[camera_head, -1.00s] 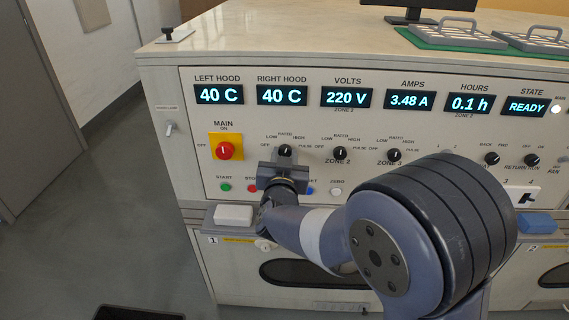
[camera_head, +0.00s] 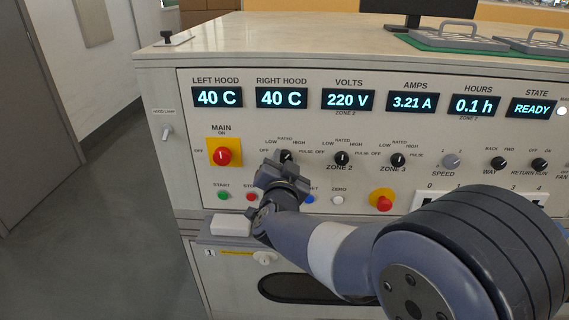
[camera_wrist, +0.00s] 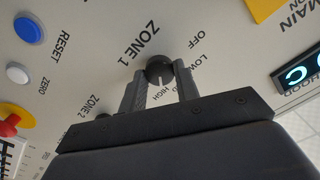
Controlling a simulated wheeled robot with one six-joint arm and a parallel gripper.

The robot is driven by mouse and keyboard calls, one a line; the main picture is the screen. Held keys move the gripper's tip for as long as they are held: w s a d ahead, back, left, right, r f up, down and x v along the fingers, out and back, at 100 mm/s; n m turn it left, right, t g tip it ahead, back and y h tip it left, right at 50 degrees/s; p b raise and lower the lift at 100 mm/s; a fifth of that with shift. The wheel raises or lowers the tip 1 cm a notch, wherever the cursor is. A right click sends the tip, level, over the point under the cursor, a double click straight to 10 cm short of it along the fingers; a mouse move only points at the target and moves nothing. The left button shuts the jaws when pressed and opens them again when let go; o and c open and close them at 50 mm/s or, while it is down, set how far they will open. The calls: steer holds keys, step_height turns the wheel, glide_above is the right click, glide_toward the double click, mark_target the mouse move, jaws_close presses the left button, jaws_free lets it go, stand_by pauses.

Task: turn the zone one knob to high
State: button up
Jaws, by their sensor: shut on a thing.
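The black zone one knob (camera_head: 287,156) is on the panel below the right hood display, partly covered by my gripper (camera_head: 278,168). In the wrist view the knob (camera_wrist: 160,68) sits between the two fingers of my gripper (camera_wrist: 160,74), which is shut on it. Its white pointer line is directed near the HIGH label (camera_wrist: 161,95), past LOW; the RATED label is mostly hidden by a finger. The HIGH label (camera_head: 299,142) also shows at the knob's upper right in the head view. My gripper is tilted there.
The red main switch (camera_head: 222,156) on its yellow plate is left of my gripper. The zone 2 knob (camera_head: 342,158) and zone 3 knob (camera_head: 398,159) are to the right. Start (camera_head: 223,195) and stop (camera_head: 252,197) buttons lie below. A white block (camera_head: 231,225) rests on the ledge.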

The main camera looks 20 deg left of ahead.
steer(key=o, duration=1)
steer(key=p+v, duration=0.1)
steer(key=v, duration=0.9)
steer(key=shift+s, duration=0.4)
steer(key=shift+w, duration=0.15)
steer(key=b+x, duration=0.1)
steer(key=x, duration=0.9)
steer(key=shift+w, duration=0.3)
